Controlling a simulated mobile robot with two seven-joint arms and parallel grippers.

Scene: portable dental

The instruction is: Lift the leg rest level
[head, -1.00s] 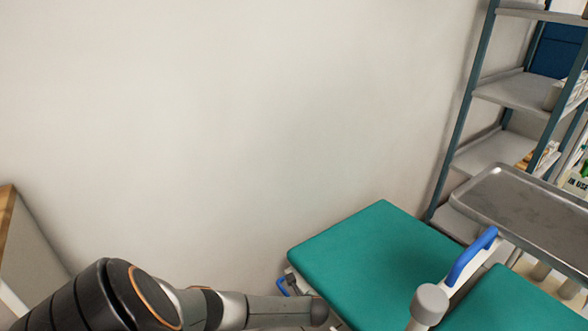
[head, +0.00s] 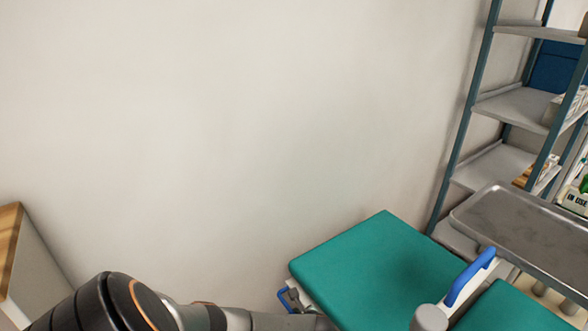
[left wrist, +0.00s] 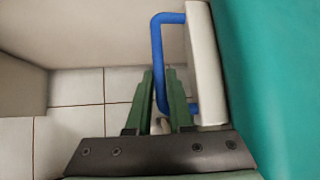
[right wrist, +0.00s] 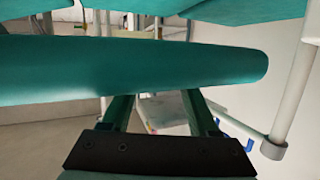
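The leg rest (head: 375,265) is a flat green pad at the bottom of the head view, beside the wall. A blue handle (head: 285,299) sits at its left end. In the left wrist view, this blue handle (left wrist: 157,60) is on a pale bar beside the green pad. My left gripper (left wrist: 160,75) has its fingers apart, one on each side of the handle's long bar; contact is unclear. My right gripper (right wrist: 157,98) is open and empty, its fingertips at the lower edge of a green padded part (right wrist: 150,70). Neither gripper's fingers show in the head view.
A metal tray (head: 525,235) is at the right, before a grey shelf rack (head: 515,105). A second blue handle (head: 468,277) rises between the green pads. A wood-topped cabinet (head: 10,240) is at the left edge. A pale post (right wrist: 295,110) stands right of my right gripper.

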